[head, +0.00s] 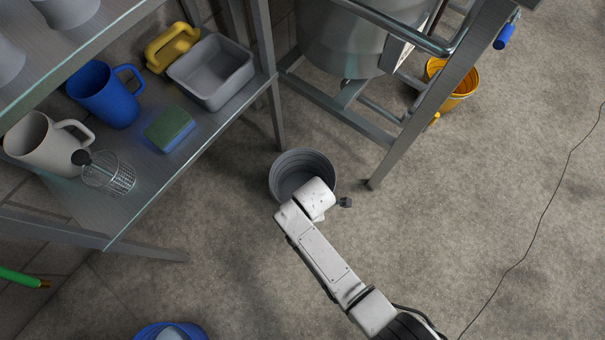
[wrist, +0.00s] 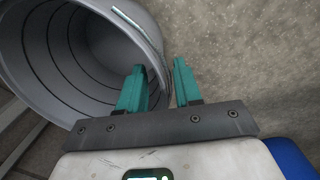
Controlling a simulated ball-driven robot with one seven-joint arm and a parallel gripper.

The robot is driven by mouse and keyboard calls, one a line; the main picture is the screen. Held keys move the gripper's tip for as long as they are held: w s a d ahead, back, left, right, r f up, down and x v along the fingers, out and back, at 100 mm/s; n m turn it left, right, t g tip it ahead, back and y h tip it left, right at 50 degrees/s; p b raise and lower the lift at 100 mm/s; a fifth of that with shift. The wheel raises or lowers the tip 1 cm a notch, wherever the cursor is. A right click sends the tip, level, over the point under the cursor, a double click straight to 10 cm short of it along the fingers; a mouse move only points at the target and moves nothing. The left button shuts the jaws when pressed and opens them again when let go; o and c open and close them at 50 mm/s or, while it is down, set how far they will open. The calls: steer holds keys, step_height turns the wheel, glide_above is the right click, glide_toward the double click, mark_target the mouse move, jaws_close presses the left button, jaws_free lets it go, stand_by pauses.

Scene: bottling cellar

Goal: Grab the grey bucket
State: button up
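The grey bucket (head: 284,172) stands on the concrete floor, near the middle of the head view, its opening facing up. My white wrist covers its right front side there. In the wrist view the bucket (wrist: 35,60) fills the upper left, with its ribbed inside and rim showing. My gripper (wrist: 158,82) is open, with two teal fingers apart. The left finger is over the bucket's opening and the right finger is outside the wall. The rim runs between them, with a gap to the right finger.
A metal shelf (head: 205,150) with mugs, a grey tub (head: 211,72) and a sponge (head: 169,129) stands at left. A steel vessel on a metal frame (head: 400,150) stands behind, beside a yellow bucket (head: 455,88). A blue bucket (head: 170,326) is at the bottom edge. A cable crosses the open floor right.

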jaws_close()
stand_by(1.4)
